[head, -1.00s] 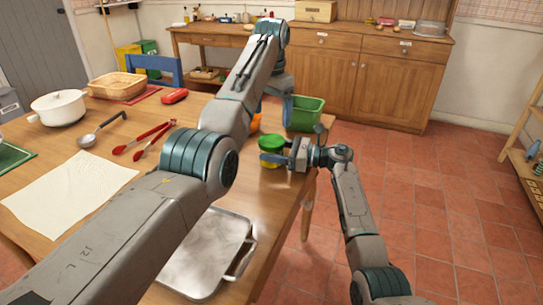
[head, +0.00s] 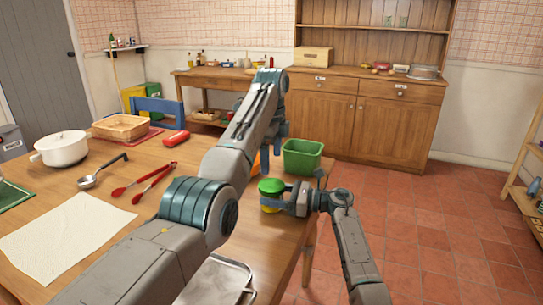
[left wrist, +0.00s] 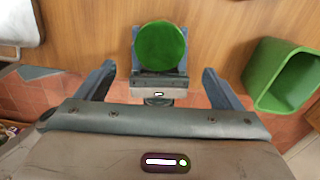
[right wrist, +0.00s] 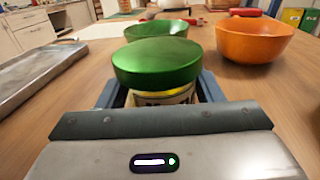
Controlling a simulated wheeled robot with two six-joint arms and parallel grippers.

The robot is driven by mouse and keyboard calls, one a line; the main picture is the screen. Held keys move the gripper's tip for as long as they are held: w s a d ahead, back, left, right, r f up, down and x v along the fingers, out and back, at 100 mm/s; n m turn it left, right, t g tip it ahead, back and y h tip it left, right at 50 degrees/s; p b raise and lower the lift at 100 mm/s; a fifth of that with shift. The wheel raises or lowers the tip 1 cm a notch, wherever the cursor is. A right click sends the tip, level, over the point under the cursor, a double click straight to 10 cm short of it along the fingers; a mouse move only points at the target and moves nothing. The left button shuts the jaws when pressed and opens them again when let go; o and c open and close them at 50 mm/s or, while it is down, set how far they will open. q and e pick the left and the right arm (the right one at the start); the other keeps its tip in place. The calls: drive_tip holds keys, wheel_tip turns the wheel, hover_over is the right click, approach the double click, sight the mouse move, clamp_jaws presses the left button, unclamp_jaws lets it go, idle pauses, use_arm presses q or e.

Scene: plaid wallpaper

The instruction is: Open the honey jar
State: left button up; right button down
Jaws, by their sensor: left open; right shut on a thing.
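The honey jar (head: 268,205) is yellowish with a green lid (head: 280,187), upright at the table's right edge. The lid also shows in the left wrist view (left wrist: 160,46) and the right wrist view (right wrist: 155,62). My right gripper (head: 290,198) is shut around the jar's body below the lid, with its fingers on both sides in the right wrist view (right wrist: 158,90). My left gripper (left wrist: 159,70) is open above the jar. In its wrist view the lid lies between and slightly beyond the fingertips, apart from them. The left arm hides part of the table in the head view.
A green bin (head: 302,157) stands near the table's right corner. A green bowl (right wrist: 157,28) and an orange bowl (right wrist: 255,40) are beyond the jar. A metal tray (head: 222,280) lies nearer. Red tongs (head: 152,182), a ladle (head: 88,181) and a white pot (head: 62,148) are left.

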sight(272, 185)
use_arm(q)
drive_tip(key=m, duration=0.5)
drive_tip(key=shift+m, duration=0.3)
drive_tip(key=m, duration=0.4)
drive_tip(key=shift+f, duration=4.05)
